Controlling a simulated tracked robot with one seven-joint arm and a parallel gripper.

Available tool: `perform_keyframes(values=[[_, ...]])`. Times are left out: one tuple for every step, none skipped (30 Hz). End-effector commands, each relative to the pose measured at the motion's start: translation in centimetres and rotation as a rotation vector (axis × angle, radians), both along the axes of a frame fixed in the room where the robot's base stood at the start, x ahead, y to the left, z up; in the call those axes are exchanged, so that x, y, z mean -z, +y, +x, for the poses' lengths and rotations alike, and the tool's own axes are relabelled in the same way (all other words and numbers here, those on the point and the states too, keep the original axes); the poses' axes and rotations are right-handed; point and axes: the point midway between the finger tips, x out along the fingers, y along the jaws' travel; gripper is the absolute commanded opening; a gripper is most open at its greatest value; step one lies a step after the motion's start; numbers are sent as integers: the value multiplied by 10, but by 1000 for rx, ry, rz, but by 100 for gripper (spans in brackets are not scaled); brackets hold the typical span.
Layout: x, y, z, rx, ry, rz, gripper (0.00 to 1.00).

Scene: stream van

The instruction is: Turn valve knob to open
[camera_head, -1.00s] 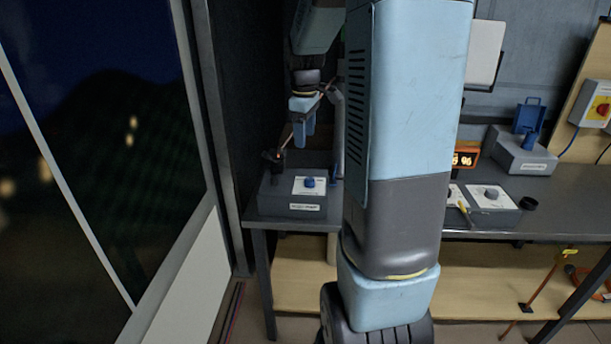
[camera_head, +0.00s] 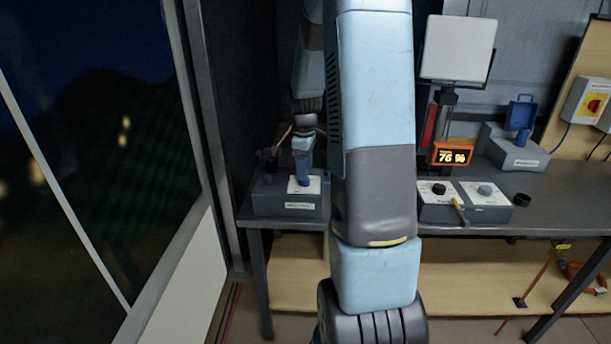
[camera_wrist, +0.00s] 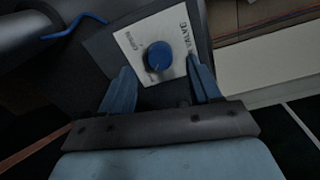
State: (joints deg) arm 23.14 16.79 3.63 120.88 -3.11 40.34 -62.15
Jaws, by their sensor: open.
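The blue round valve knob (camera_wrist: 159,56) sits on a white plate (camera_wrist: 181,28) marked VALVE, on top of a grey box (camera_head: 285,204). In the wrist view the knob lies just beyond my gripper (camera_wrist: 160,90), centred between its two blue fingers. The fingers are spread apart and do not visibly touch the knob. In the head view my gripper (camera_head: 303,177) points down over the box's white plate and hides the knob. The knob's exact turn angle is too small to tell.
A display reading 76 % (camera_head: 452,152), a box with black and grey knobs (camera_head: 440,212) and a grey box with a blue lid (camera_head: 517,152) stand on the bench to the right. A blue cable (camera_wrist: 75,27) lies near the valve box. A window wall is left.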

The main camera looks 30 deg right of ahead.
Motion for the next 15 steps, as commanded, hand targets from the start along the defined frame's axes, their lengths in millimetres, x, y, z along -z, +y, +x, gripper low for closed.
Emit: perform_keyframes(values=[[9,0,0,-1,3,1,62],[13,0,0,-1,2,1,62],[18,0,0,-1,4,1,62],[22,0,0,-1,3,1,62],[25,0,0,-1,1,0,62],[28,0,0,-1,1,0,62],[31,0,0,-1,2,1,62],[33,0,0,-1,2,1,62],[35,0,1,-1,1,0,62],[36,-1,1,-1,0,0,62],[37,-1,1,-1,0,0,62],[37,-1,1,-1,0,0,62],[38,-1,1,0,-1,-1,62],[38,-1,1,0,-1,-1,62],[38,-1,1,0,-1,-1,62]])
